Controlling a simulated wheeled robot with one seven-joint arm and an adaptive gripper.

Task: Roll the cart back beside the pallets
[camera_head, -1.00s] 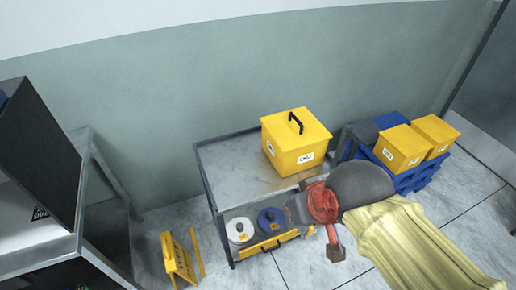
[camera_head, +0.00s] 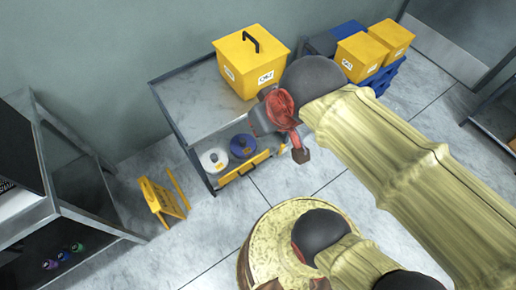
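The grey metal cart (camera_head: 189,108) stands near the back wall, left of the blue pallets (camera_head: 386,78). A lidded yellow box (camera_head: 251,66) with a black handle sits on its top shelf. A white spool (camera_head: 214,160) and a blue spool (camera_head: 243,146) lie on its lower shelf behind a yellow front strip. My gripper (camera_head: 284,123) is in front of the cart's right end, its fingers spread and nothing seen between them. It hides that end of the cart, and I cannot tell whether it touches it.
Yellow boxes (camera_head: 360,57) and a dark grey case (camera_head: 319,44) are at the pallets. A yellow folding floor sign (camera_head: 160,201) stands left of the cart. A dark metal bench (camera_head: 78,202) fills the left side.

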